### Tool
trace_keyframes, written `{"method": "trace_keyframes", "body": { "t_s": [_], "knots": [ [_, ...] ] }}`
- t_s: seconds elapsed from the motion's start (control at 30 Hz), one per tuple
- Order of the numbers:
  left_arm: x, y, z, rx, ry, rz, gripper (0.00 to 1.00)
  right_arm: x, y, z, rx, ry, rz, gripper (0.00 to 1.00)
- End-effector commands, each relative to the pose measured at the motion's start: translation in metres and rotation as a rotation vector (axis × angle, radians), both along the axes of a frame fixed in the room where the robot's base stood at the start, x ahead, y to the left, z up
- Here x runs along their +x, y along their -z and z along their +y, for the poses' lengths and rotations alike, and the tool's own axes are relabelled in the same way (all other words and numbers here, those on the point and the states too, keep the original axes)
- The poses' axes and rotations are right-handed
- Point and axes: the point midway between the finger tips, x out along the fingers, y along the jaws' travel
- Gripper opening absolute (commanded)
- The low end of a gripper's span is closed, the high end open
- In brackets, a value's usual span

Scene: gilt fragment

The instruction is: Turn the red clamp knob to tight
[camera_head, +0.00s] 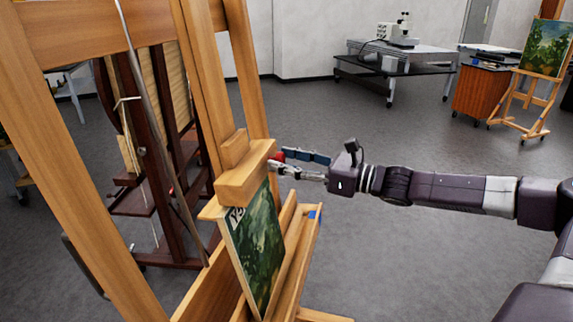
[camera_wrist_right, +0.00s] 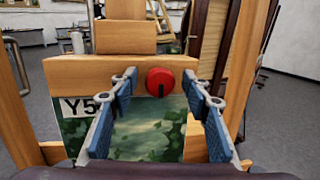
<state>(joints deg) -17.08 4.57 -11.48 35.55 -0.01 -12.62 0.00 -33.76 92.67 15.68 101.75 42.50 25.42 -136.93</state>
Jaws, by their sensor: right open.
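The red clamp knob (camera_wrist_right: 160,82) is a round disc with a dark mark at its lower middle, on the front of the wooden clamp bar (camera_wrist_right: 75,78) of the easel. In the head view the knob (camera_head: 277,157) shows only partly, at the bar's right end beside the fingers. My right gripper (camera_head: 283,164) is open, its fingers pointing at the bar. In the wrist view the blue finger pads of the right gripper (camera_wrist_right: 165,90) stand apart, left and right of the knob. I cannot tell whether they touch it. My left gripper is not in view.
A green painting (camera_head: 258,243) marked "Y5" stands under the bar on the easel's ledge (camera_head: 296,250). The large easel frame (camera_head: 62,160) fills the left. A dark easel stands behind it. A table with a microscope (camera_head: 400,50) is far back. Open floor lies behind my right arm.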

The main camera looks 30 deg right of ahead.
Motion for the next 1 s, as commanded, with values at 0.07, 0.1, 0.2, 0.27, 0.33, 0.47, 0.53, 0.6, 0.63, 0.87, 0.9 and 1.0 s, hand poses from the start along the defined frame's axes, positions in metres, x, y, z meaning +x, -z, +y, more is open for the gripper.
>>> {"method": "trace_keyframes", "body": {
  "t_s": [0.07,0.1,0.2,0.27,0.33,0.47,0.53,0.6,0.63,0.87,0.9,1.0],
  "knots": [
    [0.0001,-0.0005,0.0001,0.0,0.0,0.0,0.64,0.0,-0.0003,0.0,0.0,0.0,0.0,0.44],
    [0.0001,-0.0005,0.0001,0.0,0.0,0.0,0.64,-0.0001,-0.0003,-0.0001,0.0,0.0,0.0,0.44],
    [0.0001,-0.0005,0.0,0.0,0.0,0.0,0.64,-0.0001,-0.0002,-0.0001,0.0,0.0,0.0,0.37],
    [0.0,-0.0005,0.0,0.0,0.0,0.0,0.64,-0.0002,-0.0001,-0.0001,0.0,0.0,0.0,0.31],
    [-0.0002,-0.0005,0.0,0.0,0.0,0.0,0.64,-0.0002,-0.0001,-0.0001,0.0,0.0,0.0,0.23],
    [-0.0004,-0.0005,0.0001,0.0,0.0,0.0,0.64,-0.0002,0.0,-0.0003,0.0,0.0,0.0,0.09],
    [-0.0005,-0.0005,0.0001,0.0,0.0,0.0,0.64,-0.0002,0.0001,-0.0003,0.0,0.0,0.0,0.02],
    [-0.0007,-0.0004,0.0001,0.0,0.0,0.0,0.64,-0.0001,0.0001,-0.0004,0.0,0.001,0.001,0.02],
    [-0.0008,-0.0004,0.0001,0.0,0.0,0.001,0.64,-0.0001,0.0,-0.0004,0.002,0.001,0.002,0.02],
    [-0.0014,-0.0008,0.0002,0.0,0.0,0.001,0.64,-0.0001,-0.0008,-0.0003,0.04,0.008,0.034,0.02],
    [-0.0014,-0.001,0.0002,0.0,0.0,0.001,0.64,0.0001,-0.0011,-0.0003,0.054,0.01,0.046,0.02],
    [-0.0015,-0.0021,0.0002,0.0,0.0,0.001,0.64,0.0001,-0.0018,-0.0006,0.099,0.019,0.083,0.02]
  ]
}}
